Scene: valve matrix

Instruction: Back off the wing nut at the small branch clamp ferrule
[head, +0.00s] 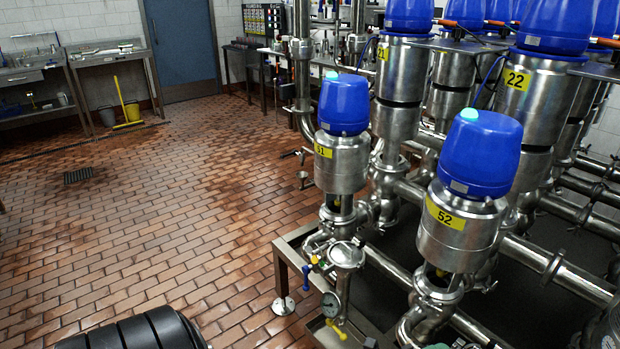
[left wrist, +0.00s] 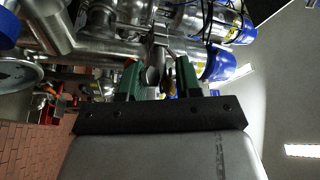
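In the left wrist view, my left gripper (left wrist: 158,72) has two green fingers standing apart. A short shiny metal tube end (left wrist: 154,76) shows in the gap, seemingly beyond the fingertips; I cannot tell whether they touch it. Behind it is a cluster of steel pipes and clamps. My right gripper does not clearly show.
Valve 52 (head: 461,225) and taller blue-topped valves crowd the right side. A blue-handled tap (head: 306,278) and a yellow handle (head: 336,329) stick out near the gauge. The tiled floor (head: 170,210) on the left is open, with benches by the wall.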

